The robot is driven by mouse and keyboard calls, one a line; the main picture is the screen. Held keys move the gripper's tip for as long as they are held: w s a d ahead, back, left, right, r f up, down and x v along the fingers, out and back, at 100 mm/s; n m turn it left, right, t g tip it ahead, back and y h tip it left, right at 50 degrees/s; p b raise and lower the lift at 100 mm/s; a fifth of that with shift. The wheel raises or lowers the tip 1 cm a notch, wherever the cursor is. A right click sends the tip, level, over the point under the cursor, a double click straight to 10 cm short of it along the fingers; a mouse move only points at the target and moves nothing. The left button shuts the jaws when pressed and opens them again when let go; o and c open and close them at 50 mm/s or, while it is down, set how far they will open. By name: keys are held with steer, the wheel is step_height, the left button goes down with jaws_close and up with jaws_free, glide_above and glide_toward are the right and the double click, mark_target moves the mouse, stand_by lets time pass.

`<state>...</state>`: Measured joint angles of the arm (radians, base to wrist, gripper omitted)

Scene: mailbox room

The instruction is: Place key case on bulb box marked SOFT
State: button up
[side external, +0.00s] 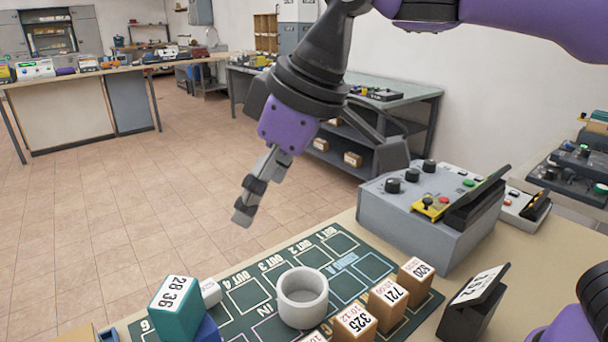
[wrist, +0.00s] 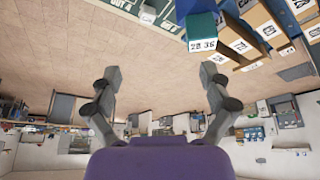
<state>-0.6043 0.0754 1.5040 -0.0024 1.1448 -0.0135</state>
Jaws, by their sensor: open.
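My gripper (side external: 243,215) hangs in the air above and behind the green mat, tilted down, with nothing in it. In the wrist view my gripper (wrist: 160,71) has its two fingers wide apart with only floor between them. I cannot pick out the key case for certain, and I read the word SOFT on no box. A teal box (side external: 172,316) labelled 28 36 stands at the mat's front left, beside a blue block (side external: 208,329). The teal box also shows in the wrist view (wrist: 201,28), near the right finger, apart from it.
The green mat (side external: 243,299) has marked slots. A white ring-shaped cup (side external: 303,298) stands on it, with several numbered cardboard boxes (side external: 387,300) to its right. A grey control box (side external: 410,215) and a black card holder (side external: 472,308) stand further right. Air around my gripper is clear.

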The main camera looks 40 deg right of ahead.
steer(key=s+d+f+m+h, duration=0.1)
steer(key=s+d+f+m, duration=0.1)
steer(key=d, duration=0.5)
steer(key=s+d+f+m+t+h, duration=0.1)
steer(key=s+d+f+m, duration=0.1)
steer(key=d, duration=0.5)
steer(key=s+d+f+m, duration=0.3)
steer(key=s+d+f, duration=0.1)
steer(key=s+d, duration=0.2)
steer(key=shift+d+t+h, duration=0.3)
steer(key=shift+d+h, duration=0.1)
steer(key=shift+d, duration=0.15)
